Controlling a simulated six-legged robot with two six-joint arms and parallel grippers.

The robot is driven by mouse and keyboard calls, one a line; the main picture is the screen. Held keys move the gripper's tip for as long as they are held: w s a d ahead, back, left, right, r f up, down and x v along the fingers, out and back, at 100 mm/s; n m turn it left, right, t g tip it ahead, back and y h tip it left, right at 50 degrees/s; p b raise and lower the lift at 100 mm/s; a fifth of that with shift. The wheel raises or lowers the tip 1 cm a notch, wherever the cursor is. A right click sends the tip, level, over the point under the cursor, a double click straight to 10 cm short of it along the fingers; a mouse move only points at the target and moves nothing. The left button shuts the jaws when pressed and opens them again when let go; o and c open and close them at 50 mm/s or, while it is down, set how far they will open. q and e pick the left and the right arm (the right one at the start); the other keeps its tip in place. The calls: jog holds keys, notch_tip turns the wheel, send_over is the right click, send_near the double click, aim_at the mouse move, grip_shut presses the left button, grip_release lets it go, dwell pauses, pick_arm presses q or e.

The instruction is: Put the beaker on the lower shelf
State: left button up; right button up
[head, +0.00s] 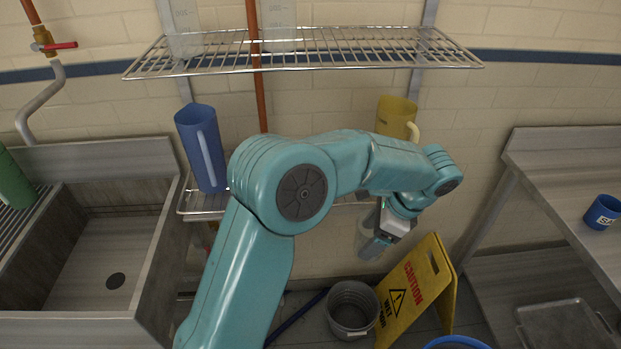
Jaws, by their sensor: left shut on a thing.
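My left arm comes in from the lower left and reaches across the middle of the view. My left gripper (381,236) is shut on a grey, see-through beaker (369,246), which hangs tilted in front of the lower shelf's right part. The lower wire shelf (205,203) is mostly hidden behind my arm; its left end shows. A blue jug (201,148) stands on its left part and a yellow jug (396,117) toward its right. My right gripper is not in view.
The upper wire shelf (330,52) holds clear measuring jugs (279,22). A grey bucket (352,312) and a yellow caution sign (413,290) stand on the floor below. A sink (110,235) is left; a metal table (575,165) with a blue mug (602,212) is right.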

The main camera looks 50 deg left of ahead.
pick_arm(q)
jog(key=w+a+r+m+t+p, duration=0.1)
jog(key=w+a+m, duration=0.1)
jog(key=a, duration=0.5)
jog(key=w+a+r+m+t+p, duration=0.2)
jog(key=a+m, duration=0.3)
jog(key=a, duration=0.2)
jog(key=w+a+r+m+t+p, duration=0.1)
jog(key=w+a+m, duration=0.1)
jog(key=a+m, duration=0.2)
jog(key=shift+w+a+r+p, duration=0.15)
jog(key=shift+a+r+p, duration=0.05)
jog(key=shift+a, duration=0.7)
jog(key=shift+w+a+r+p, duration=0.1)
jog(key=shift+a+r+p, duration=0.1)
jog(key=shift+a, duration=0.65)
notch_tip(320, 180, down, 4)
jog(key=shift+r, duration=0.2)
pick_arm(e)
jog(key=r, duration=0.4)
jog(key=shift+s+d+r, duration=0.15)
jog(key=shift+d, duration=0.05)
pick_arm(q)
jog(key=shift+f, duration=0.15)
jog(key=o, duration=1)
jog(key=shift+o, duration=0.2)
